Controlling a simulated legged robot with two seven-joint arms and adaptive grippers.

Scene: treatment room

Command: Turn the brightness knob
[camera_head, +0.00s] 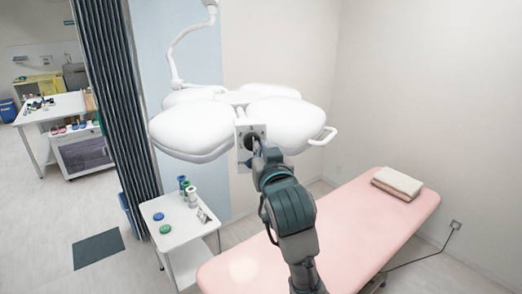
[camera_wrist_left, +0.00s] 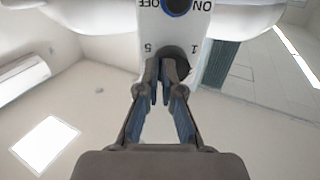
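The white surgical lamp (camera_head: 245,115) hangs over the bed and carries a small control panel (camera_head: 241,153) on its near side. In the left wrist view the panel (camera_wrist_left: 152,32) appears upside down, with ON and OFF lettering around a blue-ringed round switch (camera_wrist_left: 177,4) and the figures 5 and 1 lower down. A dark round knob (camera_wrist_left: 183,58) sits between these figures, partly hidden by my fingers. My left gripper (camera_wrist_left: 164,68) has its fingertips close together at the knob; whether they clasp it is unclear. My left gripper also shows from behind in the head view (camera_head: 257,147). My right gripper is out of view.
A pink treatment bed (camera_head: 350,235) with folded towels (camera_head: 397,183) stands below the lamp. A white side table (camera_head: 172,222) holds several bottles and round items. A dark curtain (camera_head: 118,100) hangs at left. A lamp handle (camera_head: 325,137) juts out right.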

